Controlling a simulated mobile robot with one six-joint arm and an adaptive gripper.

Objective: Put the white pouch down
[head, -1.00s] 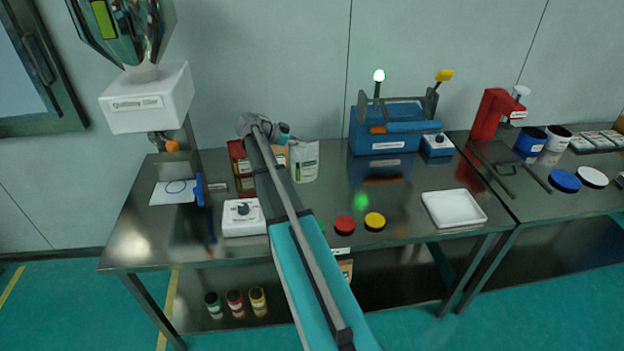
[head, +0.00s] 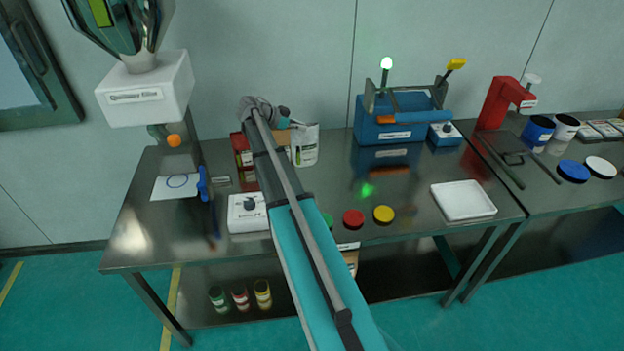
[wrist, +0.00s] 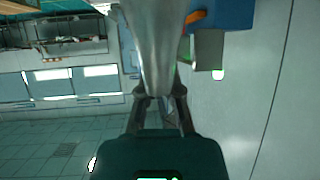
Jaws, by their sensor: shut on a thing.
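The white pouch (head: 304,145) shows in the head view just right of my arm, near the back of the steel table (head: 330,190). It has a printed label and looks slightly tilted, with its left part behind my arm. In the wrist view, my gripper (wrist: 160,100) is shut on the pouch, which shows as a blurred pale grey shape (wrist: 160,45) between and beyond the fingers. In the head view the fingertips are hard to make out. I cannot tell whether the pouch's base touches the table.
A red pouch (head: 243,155) stands left of my arm, partly hidden. A white box with a knob (head: 247,213) is in front. The blue sieve machine (head: 390,120) stands to the right; a white tray (head: 463,200) and coloured lids (head: 383,214) lie forward. Bare tabletop lies between.

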